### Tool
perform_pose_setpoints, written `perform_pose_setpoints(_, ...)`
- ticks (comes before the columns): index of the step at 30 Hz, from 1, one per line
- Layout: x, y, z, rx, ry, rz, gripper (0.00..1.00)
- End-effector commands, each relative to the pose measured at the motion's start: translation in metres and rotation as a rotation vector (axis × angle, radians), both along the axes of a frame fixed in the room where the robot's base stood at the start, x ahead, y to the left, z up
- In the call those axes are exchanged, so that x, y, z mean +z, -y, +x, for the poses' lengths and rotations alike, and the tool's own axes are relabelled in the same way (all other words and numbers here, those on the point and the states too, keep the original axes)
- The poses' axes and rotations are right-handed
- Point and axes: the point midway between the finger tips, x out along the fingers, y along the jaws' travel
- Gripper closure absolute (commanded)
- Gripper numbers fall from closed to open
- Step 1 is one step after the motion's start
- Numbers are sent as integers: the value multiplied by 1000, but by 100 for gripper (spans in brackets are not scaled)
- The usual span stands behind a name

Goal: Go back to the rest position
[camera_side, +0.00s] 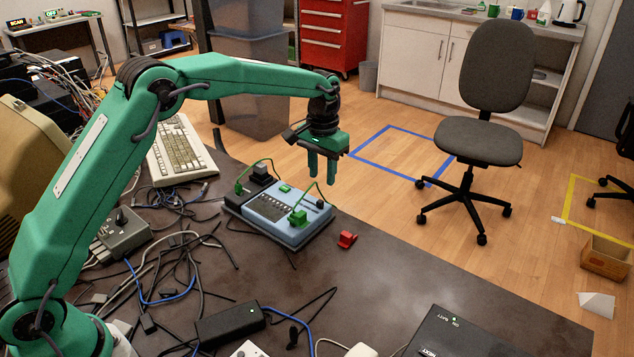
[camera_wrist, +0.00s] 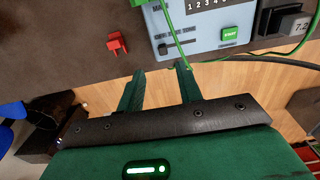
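My gripper (camera_side: 322,168) hangs from my green arm above the far edge of the table (camera_side: 400,275), pointing down. In the wrist view its two green fingers (camera_wrist: 160,85) are apart with nothing between them. A light blue device (camera_side: 285,222) with a dark panel and green plugs lies on the table below and left of my gripper, apart from it. The device also shows at the top of the wrist view (camera_wrist: 205,32).
A beige keyboard (camera_side: 181,150), a grey joystick (camera_side: 122,232) and many tangled cables lie on the left of the table. A black adapter (camera_side: 230,323) and a black box (camera_side: 455,335) are near the front. An office chair (camera_side: 492,120) stands on the floor beyond. The table right of the red block is clear.

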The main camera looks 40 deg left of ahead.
Motion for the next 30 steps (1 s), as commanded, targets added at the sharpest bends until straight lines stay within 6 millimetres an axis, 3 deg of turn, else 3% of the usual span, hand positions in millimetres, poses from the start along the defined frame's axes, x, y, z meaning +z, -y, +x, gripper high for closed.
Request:
perform_pose_setpoints(8, 2, 0, -1, 0, 3, 0, 65)
perform_pose_setpoints(13, 13, -3, -6, 1, 16, -2, 65)
perform_pose_setpoints(20, 48, -10, -29, 1, 58, -6, 65)
perform_pose_setpoints(30, 103, -26, -83, 2, 139, -11, 65)
